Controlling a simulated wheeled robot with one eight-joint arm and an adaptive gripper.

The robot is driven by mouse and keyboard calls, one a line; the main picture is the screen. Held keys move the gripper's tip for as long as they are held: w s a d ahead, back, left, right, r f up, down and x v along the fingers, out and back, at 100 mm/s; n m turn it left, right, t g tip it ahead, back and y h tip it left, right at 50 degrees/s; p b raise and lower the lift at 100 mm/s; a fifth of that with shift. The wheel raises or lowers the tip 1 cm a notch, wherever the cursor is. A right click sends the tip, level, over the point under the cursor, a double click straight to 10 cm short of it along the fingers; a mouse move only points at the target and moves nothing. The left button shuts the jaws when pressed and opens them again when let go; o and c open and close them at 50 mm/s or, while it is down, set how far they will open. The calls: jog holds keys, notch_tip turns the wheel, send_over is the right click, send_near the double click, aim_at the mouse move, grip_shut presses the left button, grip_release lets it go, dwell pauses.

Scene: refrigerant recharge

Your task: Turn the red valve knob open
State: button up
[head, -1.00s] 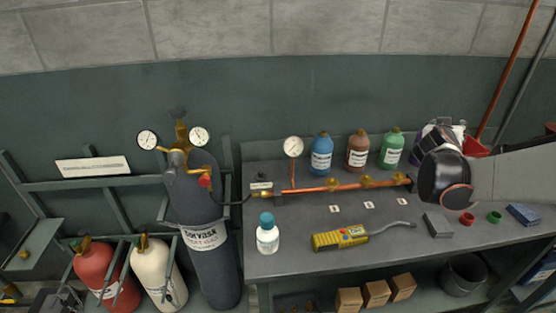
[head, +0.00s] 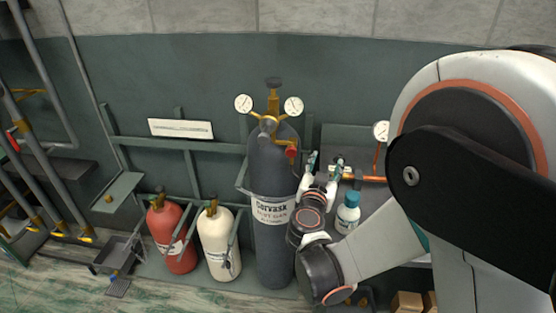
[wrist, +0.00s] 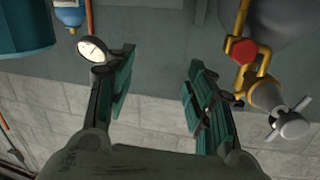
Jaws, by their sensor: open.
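The red valve knob (head: 291,151) sits on the brass fitting near the top of a tall dark gas cylinder (head: 272,235) in the head view. In the wrist view the red knob (wrist: 241,51) is a hexagonal red piece on a yellow pipe at the upper right. My gripper (head: 325,164) is just right of the knob in the head view, apart from it. In the wrist view my gripper (wrist: 158,85) has its two green-padded fingers spread with nothing between them. The knob lies outside the right finger.
Two gauges (head: 244,103) and a brass stem top the cylinder. A red cylinder (head: 172,240) and a cream cylinder (head: 219,243) stand left. A white bottle with a blue cap (head: 348,212) and a copper pipe are close to my arm on the right. The wall is behind.

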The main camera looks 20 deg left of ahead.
aim_at(291, 153)
jog(key=s+a+f+n+y, duration=0.2)
jog(key=s+a+y, duration=0.2)
jog(key=s+a, duration=0.4)
jog(key=b+x, duration=0.3)
jog(key=x, duration=1.2)
jog(key=shift+r, duration=0.1)
jog(key=shift+c, duration=0.4)
jog(key=c, duration=1)
